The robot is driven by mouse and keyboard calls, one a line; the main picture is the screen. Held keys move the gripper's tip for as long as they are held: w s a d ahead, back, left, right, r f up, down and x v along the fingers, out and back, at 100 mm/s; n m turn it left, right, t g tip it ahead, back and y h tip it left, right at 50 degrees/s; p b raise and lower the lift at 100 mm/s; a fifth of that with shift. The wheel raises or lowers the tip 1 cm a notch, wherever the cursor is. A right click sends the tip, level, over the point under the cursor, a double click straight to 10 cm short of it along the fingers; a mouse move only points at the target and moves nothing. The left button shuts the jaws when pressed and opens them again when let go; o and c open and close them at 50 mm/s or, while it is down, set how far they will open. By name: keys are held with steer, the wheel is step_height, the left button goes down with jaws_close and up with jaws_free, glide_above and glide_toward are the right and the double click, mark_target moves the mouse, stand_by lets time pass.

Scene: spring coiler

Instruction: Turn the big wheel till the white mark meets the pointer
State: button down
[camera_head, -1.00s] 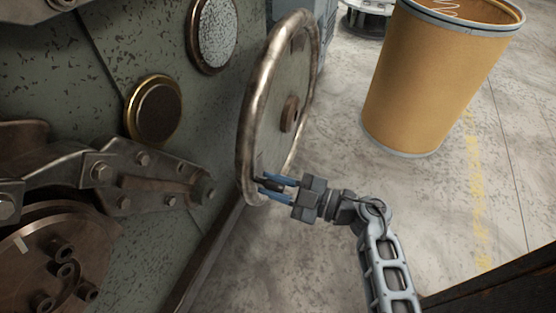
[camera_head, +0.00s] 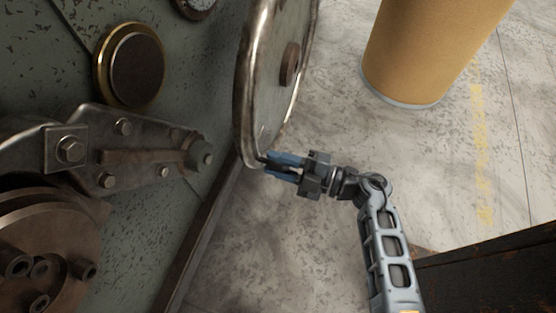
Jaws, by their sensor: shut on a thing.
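The big wheel (camera_head: 268,92) stands upright on the side of the machine, with a worn metal rim and a brown hub. Its top is cut off by the picture's upper edge. My gripper (camera_head: 270,162) is at the lower edge of the wheel, its blue fingers shut on it at the rim. The fingers hide the exact spot they hold. I cannot make out the white mark or the pointer in this view.
The green machine panel (camera_head: 180,60) fills the left, with a bolted lever arm (camera_head: 140,160) and a round brown disc (camera_head: 40,245). A tan drum (camera_head: 425,45) stands at upper right. A dark rusty edge (camera_head: 490,275) is at lower right. Grey floor lies between.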

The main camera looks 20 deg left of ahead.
steer(key=c, duration=0.9)
jaws_free()
steer(key=shift+w+d+p, duration=0.2)
steer(key=shift+d+p, duration=0.95)
steer(key=shift+d, duration=2.8)
